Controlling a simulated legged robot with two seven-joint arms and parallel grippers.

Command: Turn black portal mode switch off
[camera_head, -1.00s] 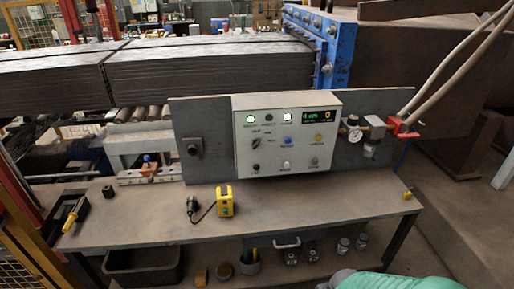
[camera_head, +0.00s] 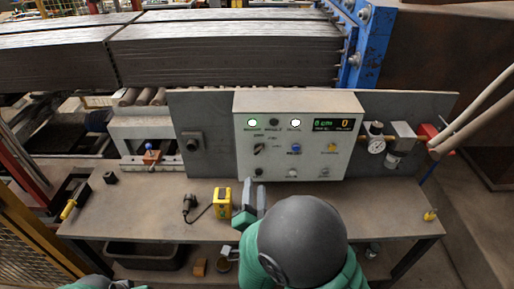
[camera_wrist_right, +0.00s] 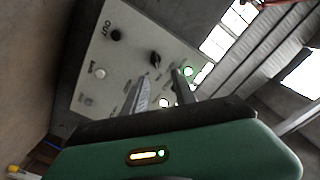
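The grey control box (camera_head: 243,120) stands at the back of the bench. A black rotary switch (camera_head: 259,148) sits on its left half, with a round black knob (camera_head: 258,173) below it. In the right wrist view the rotary switch (camera_wrist_right: 155,58) and a black knob (camera_wrist_right: 115,35) also show. The labels are too small to tell which is the portal mode switch. My right gripper (camera_head: 254,187) is in front of and below the box, apart from it. Its two fingers (camera_wrist_right: 158,86) are spread with nothing between them. My left gripper is not in view; only green arm parts show at bottom left.
Lit buttons, a blue button (camera_head: 295,148) and a yellow button (camera_head: 333,148) share the panel. A yellow device (camera_head: 222,203) with a cable stands on the bench (camera_head: 150,220), left of my right gripper. A pressure gauge (camera_head: 376,145) and red valve are right of the box.

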